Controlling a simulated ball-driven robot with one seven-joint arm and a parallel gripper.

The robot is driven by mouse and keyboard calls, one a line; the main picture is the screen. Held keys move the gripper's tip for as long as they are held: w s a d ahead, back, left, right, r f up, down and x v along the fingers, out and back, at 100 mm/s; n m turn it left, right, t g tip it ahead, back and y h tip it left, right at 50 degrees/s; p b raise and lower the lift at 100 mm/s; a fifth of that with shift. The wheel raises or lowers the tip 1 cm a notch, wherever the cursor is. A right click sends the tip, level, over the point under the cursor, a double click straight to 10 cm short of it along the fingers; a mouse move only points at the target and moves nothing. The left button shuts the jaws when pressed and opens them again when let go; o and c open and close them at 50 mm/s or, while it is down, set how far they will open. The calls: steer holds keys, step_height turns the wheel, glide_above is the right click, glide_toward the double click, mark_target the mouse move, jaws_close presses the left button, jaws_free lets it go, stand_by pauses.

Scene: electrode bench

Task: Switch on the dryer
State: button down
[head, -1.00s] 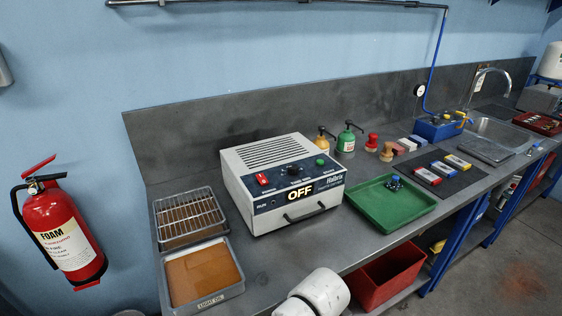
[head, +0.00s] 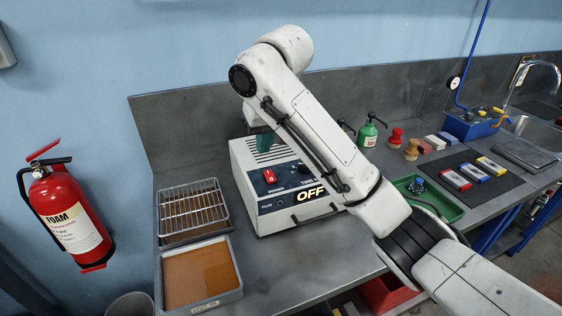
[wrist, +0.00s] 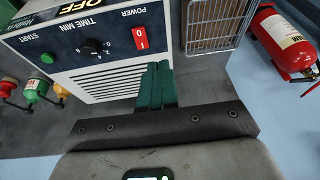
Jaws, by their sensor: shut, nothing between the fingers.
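The dryer (head: 240,163) is a pale box on the bench with a dark sloping control panel. Its display (head: 311,195) reads OFF. The red power rocker switch (head: 271,178) is at the panel's left; in the wrist view, where the dryer is upside down, the switch (wrist: 140,38) shows 0 and I marks. My gripper (head: 264,140) has green fingers, shut and empty, over the vented top behind the switch. In the wrist view the fingertips (wrist: 158,66) are just below the switch in the picture, apart from it as far as I can tell. My arm covers the panel's right side.
A wire rack tray (head: 190,212) and an amber-filled tray (head: 200,275) sit left of the dryer. A green tray (head: 450,212), stamps and bottles (head: 367,134) stand to the right. A fire extinguisher (head: 70,215) hangs on the wall at left.

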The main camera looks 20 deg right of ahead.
step_height(320, 180, up, 3)
steer(key=d, duration=0.2)
glide_above(268, 172)
steer(key=s, duration=0.1)
steer(key=shift+m+h, duration=0.3)
steer(key=shift+h, duration=0.1)
steer(key=f, duration=1.1)
steer(key=shift+s+f, duration=0.2)
steer(key=shift+x, duration=0.9)
